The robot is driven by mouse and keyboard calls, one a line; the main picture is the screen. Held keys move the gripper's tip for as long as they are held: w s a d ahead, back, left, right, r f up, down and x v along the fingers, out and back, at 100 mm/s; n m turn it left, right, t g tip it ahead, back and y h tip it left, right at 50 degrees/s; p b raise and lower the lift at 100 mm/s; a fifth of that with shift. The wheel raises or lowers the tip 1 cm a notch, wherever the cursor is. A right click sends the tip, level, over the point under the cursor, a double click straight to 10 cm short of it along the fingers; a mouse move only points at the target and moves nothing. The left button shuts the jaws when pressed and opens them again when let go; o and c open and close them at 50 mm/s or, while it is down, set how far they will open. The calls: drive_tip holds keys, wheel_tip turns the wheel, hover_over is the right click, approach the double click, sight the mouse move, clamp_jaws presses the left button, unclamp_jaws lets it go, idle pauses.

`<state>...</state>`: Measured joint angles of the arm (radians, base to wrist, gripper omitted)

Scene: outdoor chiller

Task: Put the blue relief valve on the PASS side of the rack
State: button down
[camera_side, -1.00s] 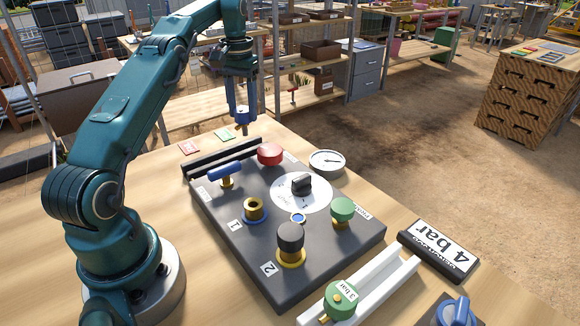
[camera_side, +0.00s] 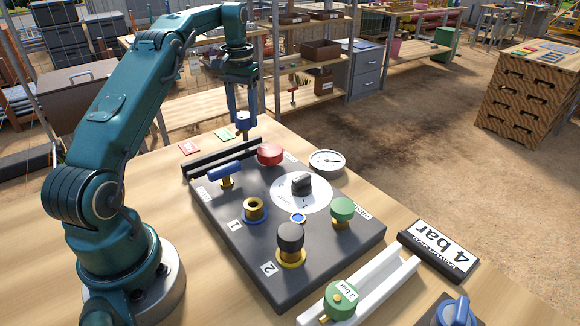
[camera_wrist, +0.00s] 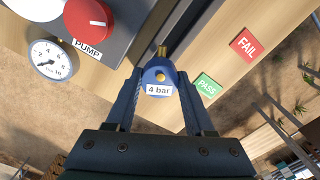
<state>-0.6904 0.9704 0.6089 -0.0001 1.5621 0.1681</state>
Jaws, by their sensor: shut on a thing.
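The blue relief valve (camera_side: 243,119), with a brass stem pointing down, is held upright between the fingers of my gripper (camera_side: 243,110). In the wrist view the valve (camera_wrist: 158,88) shows a "4 bar" label, and my gripper (camera_wrist: 160,95) is shut on it. The rack (camera_side: 215,162) is a black grooved rail along the far edge of the dark panel. The green PASS tag (camera_wrist: 207,86) and red FAIL tag (camera_wrist: 245,44) lie on the table behind it. The valve is above the table near the rack's PASS end, apart from the rack.
The panel (camera_side: 225,235) carries a red PUMP knob (camera_side: 269,153), a blue-handled valve (camera_side: 226,174), a black dial (camera_side: 301,185), a black cap (camera_side: 290,237) and a green knob (camera_side: 343,209). A gauge (camera_side: 327,161) stands beside it. A green "3 bar" valve (camera_side: 340,298) lies on a white channel.

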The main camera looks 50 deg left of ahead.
sight(244, 130)
drive_tip(key=shift+f, duration=0.15)
drive_tip(key=shift+f, duration=1.1)
drive_tip(key=shift+f, duration=0.3)
drive_tip(key=shift+f, duration=0.35)
drive_tip(key=shift+f, duration=0.4)
unclamp_jaws()
